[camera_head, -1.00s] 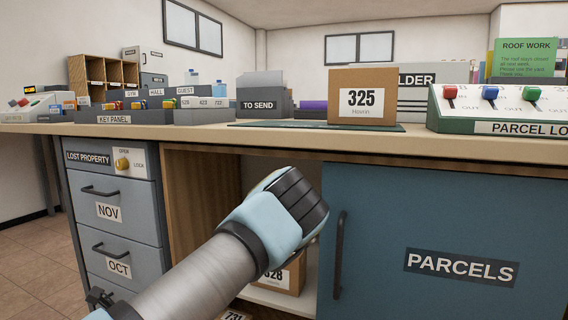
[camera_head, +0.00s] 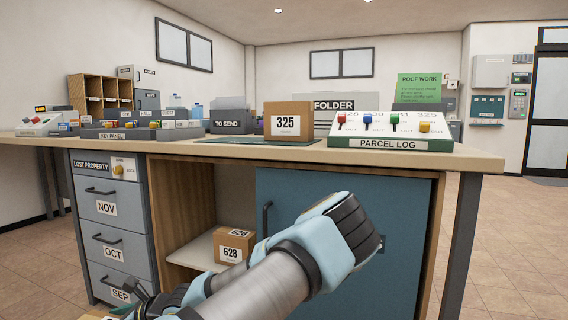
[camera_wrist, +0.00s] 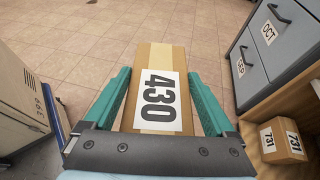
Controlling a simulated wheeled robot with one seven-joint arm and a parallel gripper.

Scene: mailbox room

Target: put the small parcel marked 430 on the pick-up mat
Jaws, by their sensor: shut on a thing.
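The small brown parcel marked 430 (camera_wrist: 158,88) is between the teal fingers of my gripper (camera_wrist: 158,78) in the wrist view. My gripper is shut on its sides, and its label faces the wrist camera. The floor shows beyond it. A flat dark green mat (camera_head: 226,141) lies on the desk top in the head view, with no readable name on it. A parcel marked 325 (camera_head: 288,124) stands on its right part; the left part is bare. My arm hides part of the cupboard front, and my gripper is mostly below the head view's lower left edge.
The desk (camera_head: 400,158) also holds a TO SEND tray (camera_head: 229,127), a key panel (camera_head: 108,134) and a parcel log (camera_head: 390,143). Below, parcel 628 (camera_head: 231,253) sits in the open cupboard half, left of the blue door (camera_head: 290,200). Parcel 731 (camera_wrist: 281,145) is low at right.

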